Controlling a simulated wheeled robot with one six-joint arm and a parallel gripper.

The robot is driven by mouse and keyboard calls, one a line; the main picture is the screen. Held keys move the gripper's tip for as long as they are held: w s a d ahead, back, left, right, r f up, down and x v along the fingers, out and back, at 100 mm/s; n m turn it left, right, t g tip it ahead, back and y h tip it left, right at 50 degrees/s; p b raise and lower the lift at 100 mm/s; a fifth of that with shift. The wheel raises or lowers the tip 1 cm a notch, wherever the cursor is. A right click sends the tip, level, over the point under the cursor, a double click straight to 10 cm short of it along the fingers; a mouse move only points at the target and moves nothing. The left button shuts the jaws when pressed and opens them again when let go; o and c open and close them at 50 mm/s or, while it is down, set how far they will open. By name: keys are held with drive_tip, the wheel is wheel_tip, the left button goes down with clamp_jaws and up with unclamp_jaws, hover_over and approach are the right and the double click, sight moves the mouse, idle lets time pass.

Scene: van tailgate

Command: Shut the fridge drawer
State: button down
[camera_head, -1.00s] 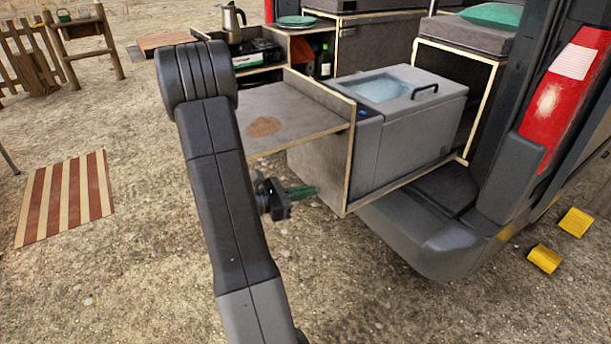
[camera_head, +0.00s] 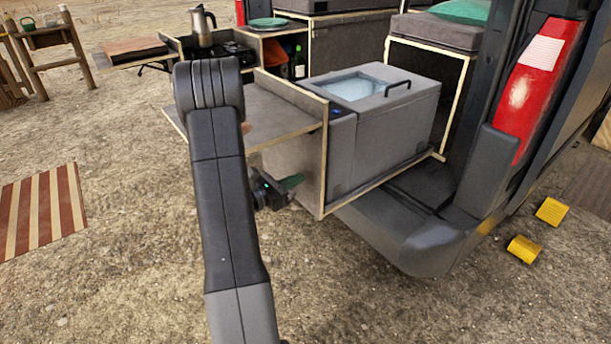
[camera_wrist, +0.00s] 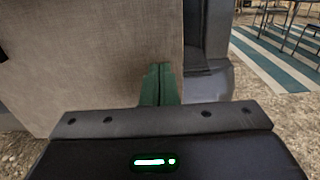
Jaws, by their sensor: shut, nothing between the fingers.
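The fridge drawer (camera_head: 318,185) stands pulled out from the van's rear, carrying a grey cool box (camera_head: 385,125) with a pale-blue window and black handle on its lid. Its front panel faces left, with a flat shelf (camera_head: 225,118) sticking out from the panel's upper part. My gripper (camera_head: 292,182) is shut and empty, low in front of the panel and below the shelf. In the wrist view the green fingers (camera_wrist: 160,85) are together, pointing at the broad grey-brown panel (camera_wrist: 95,60) near its right edge. I cannot tell whether the fingertips touch it.
The van bumper (camera_head: 410,235) and red tail light (camera_head: 535,85) are at the right. A kettle (camera_head: 202,25) stands on the kitchen unit behind. Yellow chocks (camera_head: 524,249) lie at the right, a striped mat (camera_head: 40,210) at the left. The gravel in front is clear.

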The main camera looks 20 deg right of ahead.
sight(314, 171)
drive_tip(key=shift+x, duration=2)
